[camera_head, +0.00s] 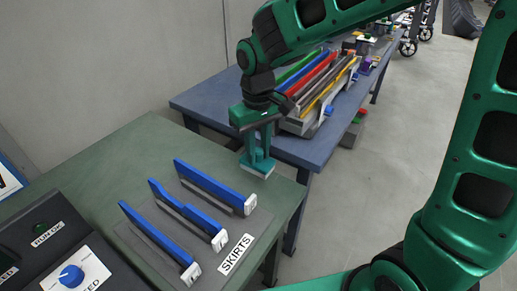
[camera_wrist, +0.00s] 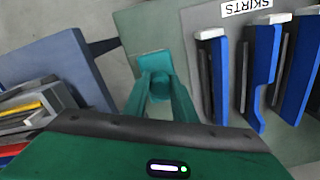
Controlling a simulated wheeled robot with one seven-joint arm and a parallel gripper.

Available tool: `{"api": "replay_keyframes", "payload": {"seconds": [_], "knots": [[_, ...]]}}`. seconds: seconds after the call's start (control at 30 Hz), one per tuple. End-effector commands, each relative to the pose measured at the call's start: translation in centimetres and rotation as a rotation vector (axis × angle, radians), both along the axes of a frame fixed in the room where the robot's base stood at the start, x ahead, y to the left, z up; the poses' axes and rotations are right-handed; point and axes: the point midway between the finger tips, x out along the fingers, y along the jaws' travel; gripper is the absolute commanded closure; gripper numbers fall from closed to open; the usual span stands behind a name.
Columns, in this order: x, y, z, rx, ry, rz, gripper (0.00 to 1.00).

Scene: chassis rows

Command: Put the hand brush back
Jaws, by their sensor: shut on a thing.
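My gripper (camera_head: 259,150) is shut on the hand brush (camera_head: 259,168), a small teal piece with a pale grey underside. The brush is at the far right corner of the green table (camera_head: 150,135); I cannot tell whether it touches the tabletop. In the wrist view, the brush (camera_wrist: 153,63) shows between and beyond the teal fingers (camera_wrist: 160,95). Its teal is close to that of the fingers, so its grip part is hard to make out.
A grey mat labelled SKIRTS (camera_head: 236,254) holds three blue skirt pieces (camera_head: 187,206) left of my gripper. A dark control panel (camera_head: 45,250) stands at front left. A blue table (camera_head: 200,100) behind bears a rack of coloured strips (camera_head: 320,85). Floor is open at right.

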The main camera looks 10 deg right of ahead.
Motion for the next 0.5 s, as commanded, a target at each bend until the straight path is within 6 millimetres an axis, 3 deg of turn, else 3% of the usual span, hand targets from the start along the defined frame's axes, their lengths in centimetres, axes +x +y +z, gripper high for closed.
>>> {"api": "replay_keyframes", "payload": {"seconds": [0.5], "knots": [[0.0,-0.1,-4.1,-0.001,0.002,-0.002,0.97]]}}
